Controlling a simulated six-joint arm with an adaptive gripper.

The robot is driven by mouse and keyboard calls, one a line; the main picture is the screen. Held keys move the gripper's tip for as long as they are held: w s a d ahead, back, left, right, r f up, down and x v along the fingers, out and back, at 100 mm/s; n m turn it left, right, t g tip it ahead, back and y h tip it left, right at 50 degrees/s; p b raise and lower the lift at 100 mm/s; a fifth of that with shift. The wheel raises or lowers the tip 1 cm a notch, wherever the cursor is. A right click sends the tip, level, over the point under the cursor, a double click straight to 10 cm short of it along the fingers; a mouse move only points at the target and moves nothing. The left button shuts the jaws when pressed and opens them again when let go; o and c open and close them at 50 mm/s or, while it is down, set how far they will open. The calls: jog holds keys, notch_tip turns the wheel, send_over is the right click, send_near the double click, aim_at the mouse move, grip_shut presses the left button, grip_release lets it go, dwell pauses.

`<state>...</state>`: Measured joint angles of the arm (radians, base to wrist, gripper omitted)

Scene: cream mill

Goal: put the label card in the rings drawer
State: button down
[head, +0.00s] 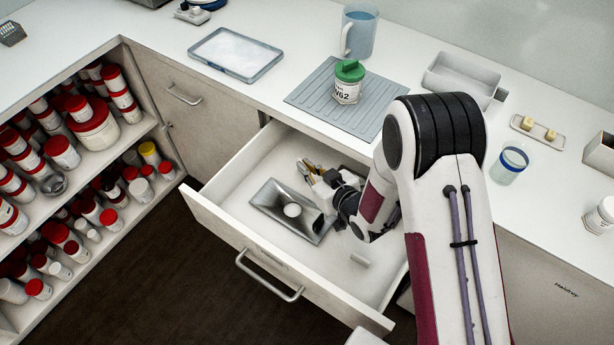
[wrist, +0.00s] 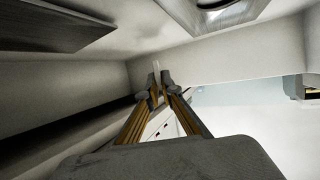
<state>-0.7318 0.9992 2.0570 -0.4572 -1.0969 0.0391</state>
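The open drawer (head: 228,222) holds a metal tray (head: 268,200) with a round white piece on it. My gripper (head: 308,168) is low inside the drawer, behind and to the right of this tray. In the wrist view its fingertips (wrist: 160,79) are close together. A thin pale sliver (wrist: 156,67) shows between them, seen nearly edge-on; it looks like the label card, but its face is hidden. The wrist view shows a tray with a ring-shaped hole (wrist: 238,14) at the top.
The counter above carries a green-lidded jar (head: 347,85) on a grey mat (head: 305,95), a blue mug (head: 359,30) and a shallow tray (head: 235,52). Shelves of red-capped jars (head: 95,120) stand at left. The drawer walls surround my gripper closely.

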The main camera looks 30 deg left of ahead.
aim_at(307, 185)
jog(key=shift+f, duration=0.15)
jog(key=shift+f, duration=2)
jog(key=shift+f, duration=0.2)
jog(key=c, duration=2.2)
grip_release()
jog(key=shift+c, duration=0.2)
jog(key=shift+d+r, duration=0.1)
jog(key=shift+r, duration=0.15)
jog(key=shift+v, duration=1)
jog(key=shift+s+d+r, duration=0.25)
jog(key=shift+d+r, duration=0.25)
jog(key=shift+d, duration=0.1)
jog(key=shift+s+d+r, duration=0.3)
jog(key=shift+d+r, duration=0.2)
jog(key=shift+d, duration=0.1)
notch_tip(307, 185, up, 6)
